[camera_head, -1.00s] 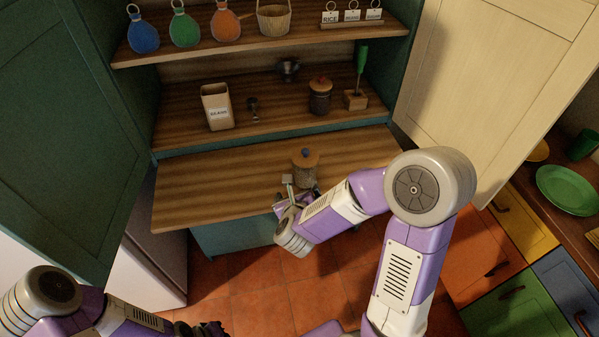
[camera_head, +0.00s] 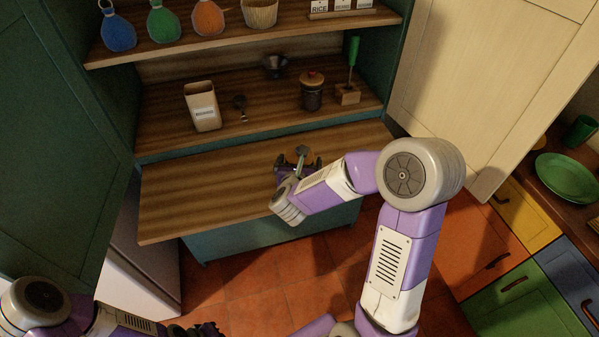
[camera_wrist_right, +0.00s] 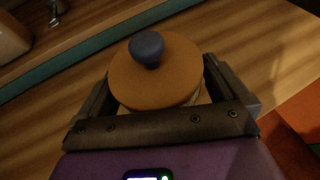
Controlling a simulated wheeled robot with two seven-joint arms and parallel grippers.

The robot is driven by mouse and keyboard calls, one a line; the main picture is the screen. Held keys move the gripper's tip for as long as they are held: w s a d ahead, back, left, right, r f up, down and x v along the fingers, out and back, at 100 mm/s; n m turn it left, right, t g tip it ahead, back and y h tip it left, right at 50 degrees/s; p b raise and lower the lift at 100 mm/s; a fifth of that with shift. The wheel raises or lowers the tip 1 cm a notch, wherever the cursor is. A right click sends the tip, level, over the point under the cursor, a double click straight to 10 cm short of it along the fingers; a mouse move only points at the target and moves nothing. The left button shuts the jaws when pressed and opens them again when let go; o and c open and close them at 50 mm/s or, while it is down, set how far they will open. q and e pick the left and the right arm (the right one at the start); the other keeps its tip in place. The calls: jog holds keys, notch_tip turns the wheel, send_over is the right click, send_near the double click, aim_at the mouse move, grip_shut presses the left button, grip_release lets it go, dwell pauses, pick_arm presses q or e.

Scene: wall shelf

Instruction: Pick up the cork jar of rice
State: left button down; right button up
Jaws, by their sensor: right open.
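The cork-lidded jar (camera_head: 301,155) stands on the low front wooden board, mostly hidden behind my right wrist and gripper. The right wrist view shows its round cork lid (camera_wrist_right: 157,82) with a blue knob; its contents cannot be seen there. My right gripper (camera_head: 299,163) is open, with one finger on each side of the jar. In the right wrist view the gripper (camera_wrist_right: 160,70) spans the lid, and I cannot tell whether either finger touches the jar. My left gripper (camera_head: 198,330) is low at the bottom edge, partly cut off, its jaws unclear.
On the shelf above are a tan canister (camera_head: 202,106), a scoop (camera_head: 240,107), a metal cup (camera_head: 275,66), a dark jar with a red knob (camera_head: 311,94) and a green-handled tool in a block (camera_head: 349,94). The board's left part is clear. Cupboard doors flank both sides.

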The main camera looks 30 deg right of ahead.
jog(key=shift+r, duration=0.1)
grip_shut()
dwell(0.5)
